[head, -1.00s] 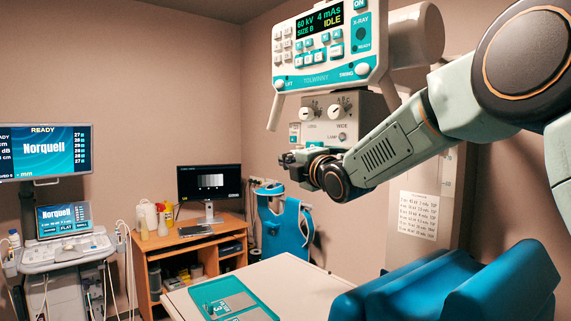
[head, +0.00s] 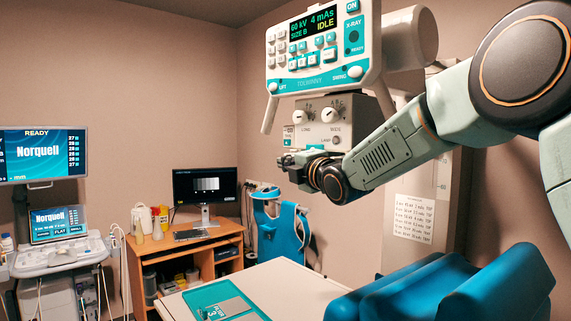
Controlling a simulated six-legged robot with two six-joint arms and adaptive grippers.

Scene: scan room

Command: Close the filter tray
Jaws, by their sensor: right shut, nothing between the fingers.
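The grey collimator box (head: 333,122) with two white dials hangs under the X-ray control panel (head: 323,47). A small white and teal labelled piece (head: 288,136) shows at the box's left edge. It may be the filter tray, but it is too small to tell how far out it stands. My right gripper (head: 284,162) is shut and empty, pointing left, just below that piece and the box's lower left corner in the picture. I cannot tell whether it touches anything. My left gripper is out of view.
A white table (head: 290,285) with a teal tray (head: 190,299) lies below, beside a blue padded chair (head: 460,290). A wooden desk (head: 150,252) with a monitor (head: 205,188) and an ultrasound cart (head: 62,250) stand at the left. Open air lies left of the gripper.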

